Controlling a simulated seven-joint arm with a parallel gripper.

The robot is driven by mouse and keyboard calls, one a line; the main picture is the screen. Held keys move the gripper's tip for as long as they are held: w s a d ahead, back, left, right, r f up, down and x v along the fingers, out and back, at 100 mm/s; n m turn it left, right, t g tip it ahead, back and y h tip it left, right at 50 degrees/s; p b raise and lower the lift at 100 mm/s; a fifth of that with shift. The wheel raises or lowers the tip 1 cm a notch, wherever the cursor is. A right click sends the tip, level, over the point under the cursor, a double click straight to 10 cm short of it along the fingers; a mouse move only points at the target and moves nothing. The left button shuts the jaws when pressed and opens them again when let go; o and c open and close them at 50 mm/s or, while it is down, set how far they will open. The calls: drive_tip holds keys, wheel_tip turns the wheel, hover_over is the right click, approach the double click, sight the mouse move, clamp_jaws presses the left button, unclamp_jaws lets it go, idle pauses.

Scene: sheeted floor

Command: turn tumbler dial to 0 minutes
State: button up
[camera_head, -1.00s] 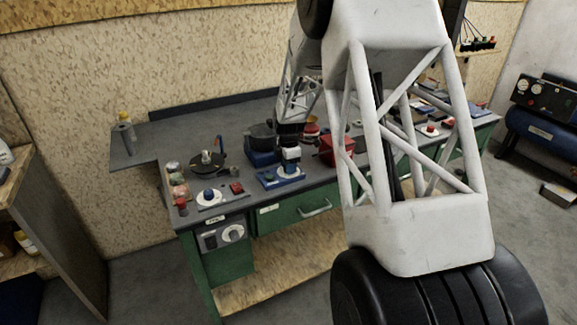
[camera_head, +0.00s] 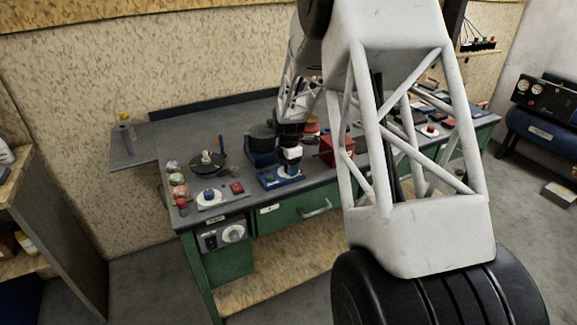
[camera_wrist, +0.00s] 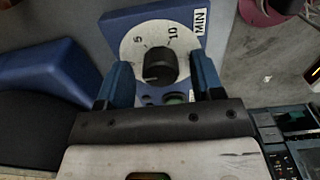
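The tumbler dial has a white round face (camera_wrist: 130,45) with the marks 5 and 10, on a blue plate (camera_wrist: 181,16) labelled MIN. Its black knob (camera_wrist: 160,67) is in the middle; I cannot read where it points. My gripper (camera_wrist: 162,75) is open, with one blue finger on each side of the knob and a visible gap to it. The lower part of the face is hidden behind my gripper. In the head view the blue plate (camera_head: 268,181) lies near the bench's front edge, with my gripper (camera_head: 290,166) just above it.
A dark pot on a blue stand (camera_head: 262,150) is close behind the dial. A red box (camera_head: 329,152) is to its right. A green drawer (camera_head: 290,214) is below.

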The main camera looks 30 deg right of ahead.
drive_tip(key=shift+r, duration=3.9)
drive_tip(key=shift+s+a+r, duration=0.25)
drive_tip(key=shift+a+r, duration=0.05)
drive_tip(key=shift+r, duration=0.05)
drive_tip(key=s+a+r+m+t, duration=0.1)
drive_tip(key=s+a+r+m, duration=0.5)
drive_tip(key=s, duration=0.4)
drive_tip(key=s+a+r+m, duration=0.3)
drive_tip(key=s+a+r, duration=0.5)
drive_tip(key=s, duration=0.1)
drive_tip(key=s+a+m, duration=0.3)
drive_tip(key=s+m, duration=0.1)
drive_tip(key=s, duration=0.7)
drive_tip(key=s+a+m+t, duration=0.1)
drive_tip(key=s+a+m, duration=0.3)
drive_tip(key=s, duration=0.8)
drive_tip(key=shift+s+a+r+m+t, duration=0.25)
drive_tip(key=shift+m+t, duration=0.05)
drive_tip(key=shift+m, duration=0.4)
